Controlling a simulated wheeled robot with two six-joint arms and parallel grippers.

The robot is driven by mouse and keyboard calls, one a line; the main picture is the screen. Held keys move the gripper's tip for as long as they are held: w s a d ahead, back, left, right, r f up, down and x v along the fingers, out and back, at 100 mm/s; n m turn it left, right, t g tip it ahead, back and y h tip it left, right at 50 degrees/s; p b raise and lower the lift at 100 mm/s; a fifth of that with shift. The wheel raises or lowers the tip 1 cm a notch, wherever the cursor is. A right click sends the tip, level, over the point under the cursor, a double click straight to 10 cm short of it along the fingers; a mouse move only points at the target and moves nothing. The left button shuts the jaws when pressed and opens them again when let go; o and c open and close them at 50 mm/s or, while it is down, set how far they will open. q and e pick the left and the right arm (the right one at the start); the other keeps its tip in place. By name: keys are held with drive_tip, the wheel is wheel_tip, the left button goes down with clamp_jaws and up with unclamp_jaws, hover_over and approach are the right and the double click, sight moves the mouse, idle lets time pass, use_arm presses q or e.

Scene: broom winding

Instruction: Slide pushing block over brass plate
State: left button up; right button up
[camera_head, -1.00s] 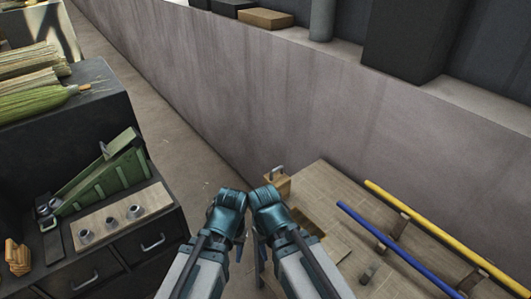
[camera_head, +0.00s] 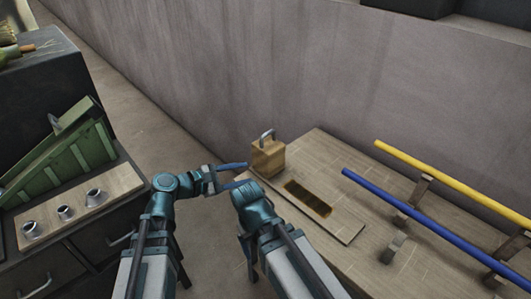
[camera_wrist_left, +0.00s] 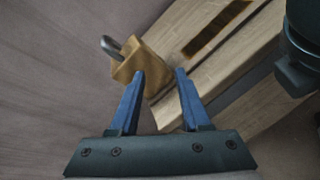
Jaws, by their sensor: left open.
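The pushing block (camera_head: 268,157) is a tan wooden block with a grey metal handle on top. It stands at the near left corner of the light wooden bench, left of the brass plate (camera_head: 308,199), a dark golden rectangle set in a board. My left gripper (camera_head: 246,173) is open and empty, its blue fingers pointing right toward the block. In the left wrist view, the block (camera_wrist_left: 146,64) lies beyond the left finger, apparently not held; the plate (camera_wrist_left: 215,30) is farther up. My right wrist is in front of the bench; its fingers cannot be made out.
Blue (camera_head: 420,222) and yellow (camera_head: 450,178) poles lie on supports at the bench's right. A grey wall (camera_head: 330,80) runs behind the bench. At left, a dark cabinet bears a green tool (camera_head: 65,160) and a board with metal cups (camera_head: 64,212).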

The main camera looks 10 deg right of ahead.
sight(266, 133)
use_arm(q)
drive_tip(key=w+a+r+n+t+h+b, duration=0.1)
drive_tip(key=w+a+r+n+t+h, duration=0.1)
drive_tip(key=w+r+n+t, duration=0.4)
drive_tip(key=w+d, duration=0.1)
drive_tip(key=d, duration=0.2)
drive_tip(key=w+d+f+g, duration=0.1)
drive_tip(key=w+d, duration=0.1)
drive_tip(key=d, duration=0.2)
drive_tip(key=w+d+g, duration=0.1)
drive_tip(key=w+d, duration=0.1)
drive_tip(key=d, duration=0.2)
drive_tip(key=shift+w+d+f+n, duration=0.1)
drive_tip(key=shift+f+n, duration=0.15)
drive_tip(key=shift+n, duration=0.05)
clamp_jaws()
idle(1.0)
